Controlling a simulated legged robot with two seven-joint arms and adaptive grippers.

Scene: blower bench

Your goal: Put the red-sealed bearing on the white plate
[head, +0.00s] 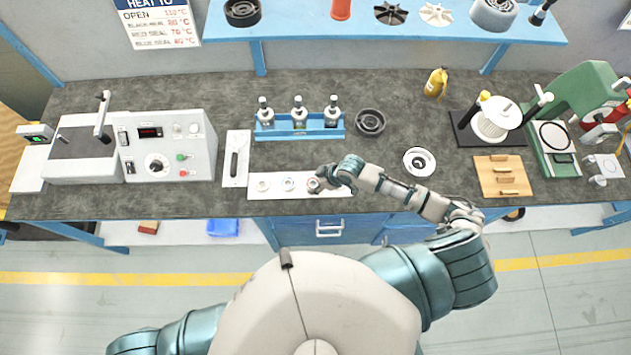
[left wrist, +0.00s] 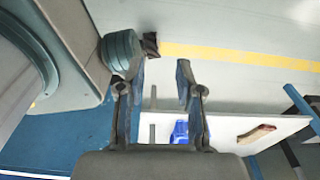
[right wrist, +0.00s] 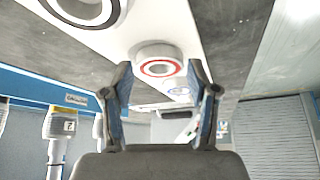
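The red-sealed bearing (right wrist: 160,52) is a white ring with a red band, on a long white strip (head: 275,193). My left gripper (left wrist: 167,53) is open and empty above the floor. Several flat white surfaces show, including a narrow sheet under a tool (head: 236,174); I cannot tell which is the white plate.
A blue bottle rack (head: 275,131) stands behind. A control box (head: 165,145) is left; a round white-rimmed part (head: 419,161) and wooden block (head: 500,176) are right.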

